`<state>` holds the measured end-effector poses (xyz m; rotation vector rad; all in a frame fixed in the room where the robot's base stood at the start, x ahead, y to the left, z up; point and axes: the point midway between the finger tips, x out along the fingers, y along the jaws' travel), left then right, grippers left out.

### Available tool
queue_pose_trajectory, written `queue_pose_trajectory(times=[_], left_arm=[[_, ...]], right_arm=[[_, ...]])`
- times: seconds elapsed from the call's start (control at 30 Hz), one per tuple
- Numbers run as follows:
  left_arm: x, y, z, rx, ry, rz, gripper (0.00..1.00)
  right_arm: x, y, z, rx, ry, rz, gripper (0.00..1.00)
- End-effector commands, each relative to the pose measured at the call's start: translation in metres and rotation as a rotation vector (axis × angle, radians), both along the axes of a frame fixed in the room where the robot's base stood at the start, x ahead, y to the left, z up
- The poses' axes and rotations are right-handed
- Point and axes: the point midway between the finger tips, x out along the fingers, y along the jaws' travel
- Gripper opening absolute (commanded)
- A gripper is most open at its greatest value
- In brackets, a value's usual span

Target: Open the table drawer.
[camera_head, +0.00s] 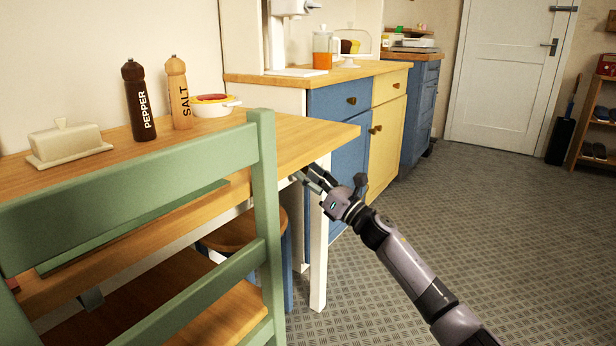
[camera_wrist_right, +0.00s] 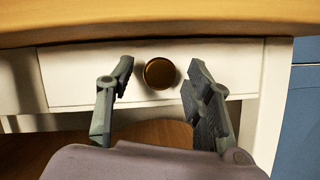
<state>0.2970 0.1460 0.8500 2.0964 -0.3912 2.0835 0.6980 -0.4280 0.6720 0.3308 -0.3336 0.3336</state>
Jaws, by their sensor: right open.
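The table (camera_head: 300,139) has a wooden top and white legs. Its white drawer front (camera_wrist_right: 75,75) with a round brass-brown knob (camera_wrist_right: 159,73) shows in the right wrist view, just under the tabletop edge. The drawer looks shut. My right gripper (camera_head: 308,177) reaches under the table's right end in the head view. In the right wrist view the right gripper (camera_wrist_right: 155,85) is open, its fingers on either side of the knob with gaps to it. In the head view the drawer and knob are hidden. My left gripper is not in view.
A green chair (camera_head: 262,200) stands close at the table's front left. A round wooden stool (camera_head: 235,232) is under the table. Butter dish (camera_head: 68,141), pepper (camera_head: 138,100) and salt (camera_head: 179,95) mills stand on top. Blue and yellow cabinets (camera_head: 388,148) stand behind; floor at right is clear.

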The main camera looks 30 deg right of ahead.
Motion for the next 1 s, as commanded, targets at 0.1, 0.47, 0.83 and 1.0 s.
queue_pose_trajectory(times=[0.1, 0.47, 0.83, 1.0], left_arm=[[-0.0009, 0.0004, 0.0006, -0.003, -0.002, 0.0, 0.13], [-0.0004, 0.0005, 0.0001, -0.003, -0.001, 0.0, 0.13], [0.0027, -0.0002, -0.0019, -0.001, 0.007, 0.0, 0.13], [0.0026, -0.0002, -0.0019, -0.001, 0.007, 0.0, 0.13]], right_arm=[[0.0004, 0.0001, 0.0002, 0.0, 0.0, 0.0, 0.47], [0.0001, 0.0001, 0.0001, 0.001, 0.0, 0.0, 0.31], [0.0, 0.0, -0.0001, 0.001, 0.0, 0.0, 0.06], [0.0, 0.0, -0.0001, 0.001, 0.0, 0.0, 0.0]])
